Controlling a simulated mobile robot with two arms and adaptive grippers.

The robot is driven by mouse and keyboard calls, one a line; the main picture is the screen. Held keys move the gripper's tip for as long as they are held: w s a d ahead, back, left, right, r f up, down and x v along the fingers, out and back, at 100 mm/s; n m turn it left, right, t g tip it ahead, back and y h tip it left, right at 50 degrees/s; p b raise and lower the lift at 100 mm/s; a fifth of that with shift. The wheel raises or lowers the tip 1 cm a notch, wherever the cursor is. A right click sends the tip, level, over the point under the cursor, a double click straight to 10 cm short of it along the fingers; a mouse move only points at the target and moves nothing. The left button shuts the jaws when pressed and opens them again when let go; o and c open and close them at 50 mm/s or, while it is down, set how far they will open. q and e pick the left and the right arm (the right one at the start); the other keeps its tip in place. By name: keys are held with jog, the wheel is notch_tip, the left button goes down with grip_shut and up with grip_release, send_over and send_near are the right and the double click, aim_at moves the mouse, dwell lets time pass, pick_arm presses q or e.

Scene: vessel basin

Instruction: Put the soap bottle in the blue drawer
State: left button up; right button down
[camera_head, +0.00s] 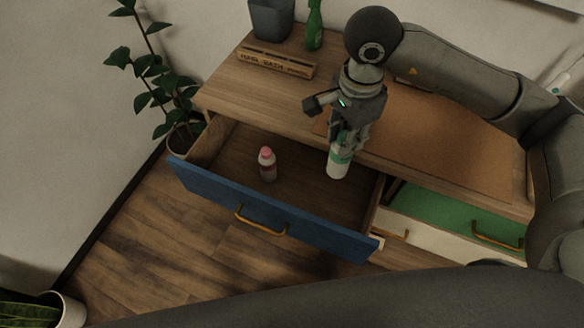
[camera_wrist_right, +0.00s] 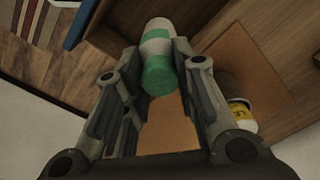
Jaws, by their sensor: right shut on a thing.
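The blue drawer (camera_head: 277,223) is pulled open at the front of the wooden cabinet. A small bottle with a pink cap (camera_head: 267,164) stands inside it. My right gripper (camera_head: 342,143) is over the drawer's right part, shut on a white and green bottle (camera_head: 337,168). I cannot tell whether that bottle touches the drawer floor. In the right wrist view the same bottle (camera_wrist_right: 157,58) sits between the fingers of my right gripper (camera_wrist_right: 160,75). I cannot tell which bottle is the soap bottle. My left gripper is not in view.
A dark grey bin (camera_head: 271,18), a green bottle (camera_head: 315,27) and a wooden block (camera_head: 276,62) stand on the cabinet top. A green drawer (camera_head: 445,213) is at the right. A potted plant (camera_head: 183,135) stands left of the cabinet. The open drawer's middle is clear.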

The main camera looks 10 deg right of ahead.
aim_at(332, 153)
jog(key=m, duration=0.1)
jog(key=f+m, duration=0.1)
jog(key=w+m+b, duration=0.1)
jog(key=shift+a+f+m, duration=0.25)
jog(key=shift+m, duration=0.15)
jog(key=f+m+b, duration=0.1)
jog(key=f+m, duration=0.1)
jog(key=w+f+m+b, duration=0.1)
jog(key=f+m, duration=0.1)
jog(key=m, duration=0.1)
jog(key=f+m+b, duration=0.1)
jog(key=f+m, duration=0.1)
jog(key=m, duration=0.1)
jog(key=shift+w+a+b, duration=0.15)
jog(key=shift+a+b, duration=0.15)
jog(key=shift+f+m, duration=0.7)
notch_tip(332, 153, down, 10)
jog(key=shift+w, duration=0.1)
jog(key=shift+f, duration=0.1)
jog(key=c, duration=1.6)
grip_release()
jog(key=shift+o, duration=0.7)
